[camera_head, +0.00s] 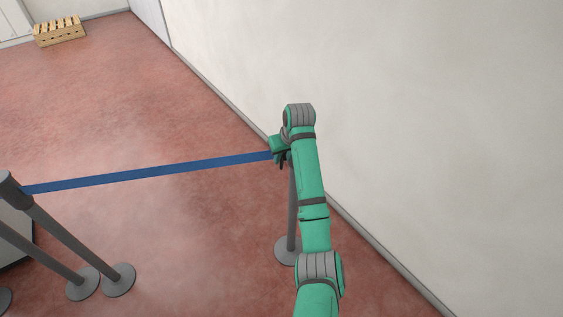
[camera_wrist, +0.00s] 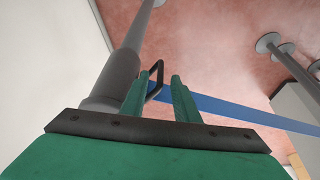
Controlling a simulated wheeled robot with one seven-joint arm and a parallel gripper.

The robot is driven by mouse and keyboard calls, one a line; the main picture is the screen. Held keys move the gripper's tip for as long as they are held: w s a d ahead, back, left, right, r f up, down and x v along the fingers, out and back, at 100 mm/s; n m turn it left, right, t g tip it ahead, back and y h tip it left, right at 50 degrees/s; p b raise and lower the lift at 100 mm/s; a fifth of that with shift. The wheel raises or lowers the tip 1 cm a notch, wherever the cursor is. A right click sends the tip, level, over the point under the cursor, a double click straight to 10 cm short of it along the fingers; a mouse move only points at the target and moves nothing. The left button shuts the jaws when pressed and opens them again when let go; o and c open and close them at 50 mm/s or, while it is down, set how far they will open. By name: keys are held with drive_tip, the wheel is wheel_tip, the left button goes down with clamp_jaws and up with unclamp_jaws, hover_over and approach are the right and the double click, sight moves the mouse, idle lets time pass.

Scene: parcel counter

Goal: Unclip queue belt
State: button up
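The blue queue belt (camera_head: 150,173) is stretched from a grey post (camera_head: 62,237) at the left to a grey post (camera_head: 292,212) by the wall. My gripper (camera_wrist: 160,78) is at the belt's right end, by the top of the wall-side post. In the wrist view, that post (camera_wrist: 122,72) stands just left of the fingers and the belt (camera_wrist: 235,110) runs off to the right. A black loop (camera_wrist: 157,68) at the belt's end shows between the two green fingers. The fingers are apart, with a gap visible; whether either touches the loop is unclear. My arm partly hides this end in the head view.
The pale wall (camera_head: 400,110) is close on the right of the wall-side post. Several grey posts with round bases stand at the lower left beside a grey box-like thing. A wooden crate or pallet (camera_head: 60,32) lies far back left. The red floor (camera_head: 110,110) between is clear.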

sight(281, 167)
drive_tip(key=shift+x, duration=2.35)
drive_tip(key=shift+w, duration=0.1)
clamp_jaws()
drive_tip(key=shift+a, duration=0.1)
